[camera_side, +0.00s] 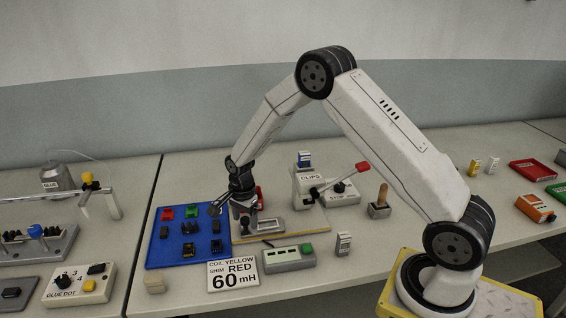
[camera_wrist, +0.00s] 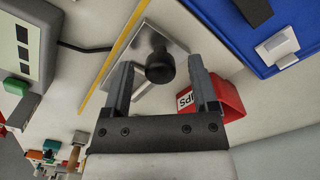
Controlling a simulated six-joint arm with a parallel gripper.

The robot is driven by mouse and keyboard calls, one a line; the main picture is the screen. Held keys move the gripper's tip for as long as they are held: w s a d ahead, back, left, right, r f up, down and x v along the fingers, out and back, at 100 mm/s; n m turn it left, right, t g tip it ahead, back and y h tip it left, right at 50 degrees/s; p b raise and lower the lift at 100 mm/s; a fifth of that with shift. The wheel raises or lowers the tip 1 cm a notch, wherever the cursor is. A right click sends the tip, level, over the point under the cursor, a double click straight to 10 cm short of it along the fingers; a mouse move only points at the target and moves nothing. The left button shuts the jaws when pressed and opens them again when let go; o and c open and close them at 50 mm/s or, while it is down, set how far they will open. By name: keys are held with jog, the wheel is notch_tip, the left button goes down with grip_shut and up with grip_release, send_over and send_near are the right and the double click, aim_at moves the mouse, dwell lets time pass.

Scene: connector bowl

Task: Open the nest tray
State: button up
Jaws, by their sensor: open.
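A grey metal plate (camera_wrist: 178,42) with a round black knob (camera_wrist: 160,66) shows in the wrist view; it appears to be the nest tray. I cannot tell whether a finger touches the knob or how high the tips are.
The blue mat (camera_side: 165,251) with several small parts lies at left. A red bin (camera_wrist: 229,101) sits close beside my right finger in the wrist view. A box with a green button (camera_side: 288,258) and a sign (camera_side: 233,274) stand in front. A lever press (camera_side: 308,186) stands behind.

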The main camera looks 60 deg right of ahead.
grip_shut()
dwell(1.4)
